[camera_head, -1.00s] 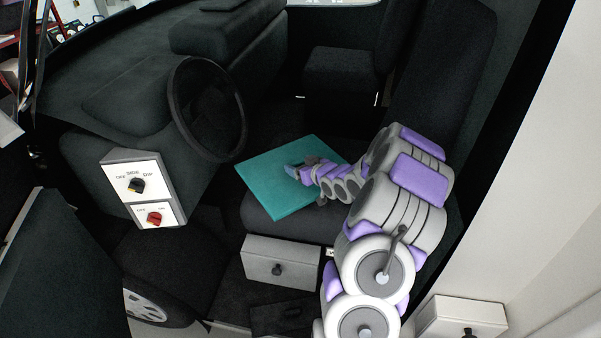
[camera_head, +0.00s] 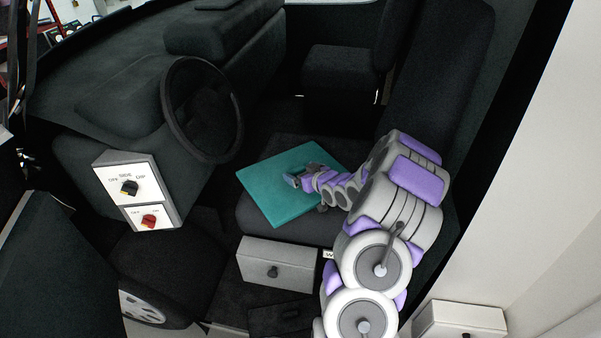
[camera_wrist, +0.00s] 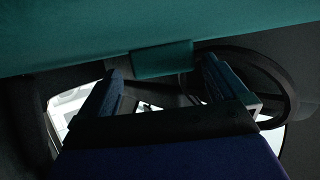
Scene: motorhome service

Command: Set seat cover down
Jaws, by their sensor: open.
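The seat cover (camera_head: 276,200) is a flat teal square on or just above the dark seat cushion (camera_head: 290,233) beside the steering wheel; I cannot tell if it lies fully flat. My gripper (camera_head: 290,181) is over the middle of the cover, reaching in from the right. In the wrist view the cover (camera_wrist: 150,28) fills the top, with a small teal tab (camera_wrist: 162,58) hanging from it. My gripper (camera_wrist: 165,85) is open there, its two fingers apart on either side of the tab. Contact between fingers and tab is not clear.
The steering wheel (camera_head: 203,110) and a box with two switch knobs (camera_head: 138,190) stand to the left. The seat's backrest (camera_head: 440,75) rises behind. A grey drawer (camera_head: 278,265) is below the seat's front. A light drawer (camera_head: 460,318) is at lower right.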

